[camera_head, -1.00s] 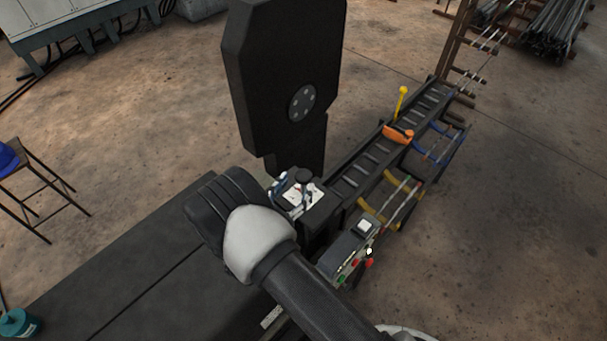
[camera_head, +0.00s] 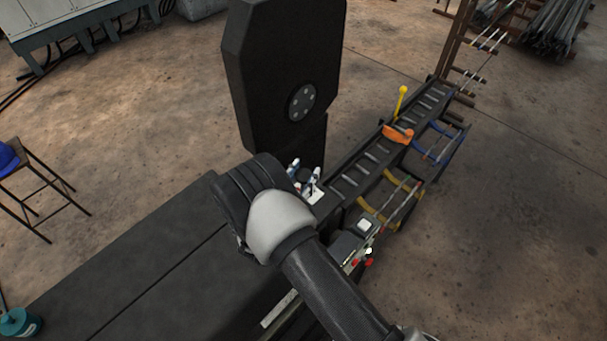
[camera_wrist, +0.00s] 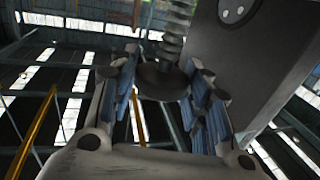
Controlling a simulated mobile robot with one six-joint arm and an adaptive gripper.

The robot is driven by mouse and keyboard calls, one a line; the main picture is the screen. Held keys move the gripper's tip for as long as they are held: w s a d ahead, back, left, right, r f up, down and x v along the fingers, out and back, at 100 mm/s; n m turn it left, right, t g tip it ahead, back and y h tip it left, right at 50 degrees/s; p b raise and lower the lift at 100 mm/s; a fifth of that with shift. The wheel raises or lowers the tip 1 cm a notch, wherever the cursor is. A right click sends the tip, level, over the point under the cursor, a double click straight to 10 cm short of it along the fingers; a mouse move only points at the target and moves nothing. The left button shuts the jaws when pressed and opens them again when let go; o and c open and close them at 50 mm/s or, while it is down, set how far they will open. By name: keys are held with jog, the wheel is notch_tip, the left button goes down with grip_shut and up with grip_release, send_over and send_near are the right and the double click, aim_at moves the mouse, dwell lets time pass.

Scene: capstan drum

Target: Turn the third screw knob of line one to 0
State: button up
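A dark round knob (camera_wrist: 160,82) below a ribbed grey screw (camera_wrist: 174,35) shows in the wrist view, between the two blue-padded fingers of my gripper (camera_wrist: 163,100). The fingers are apart, one on each side of the knob; I cannot tell whether the pads touch it. In the head view my gripper (camera_head: 306,178) has its blue and white fingertips around the dark knob top, above a small white plate (camera_head: 316,196). My wrist hides part of this spot. The knob's scale reading and its line number cannot be made out.
A tall dark machine housing (camera_head: 282,70) stands just behind the gripper. A roller track (camera_head: 365,165) runs to the upper right, with an orange part (camera_head: 397,134) and a yellow lever (camera_head: 401,103). A small control box (camera_head: 352,243) lies right of my wrist.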

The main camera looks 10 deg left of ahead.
jog(key=c, duration=0.5)
jog(key=shift+n+y, duration=0.3)
jog(key=shift+y, duration=0.2)
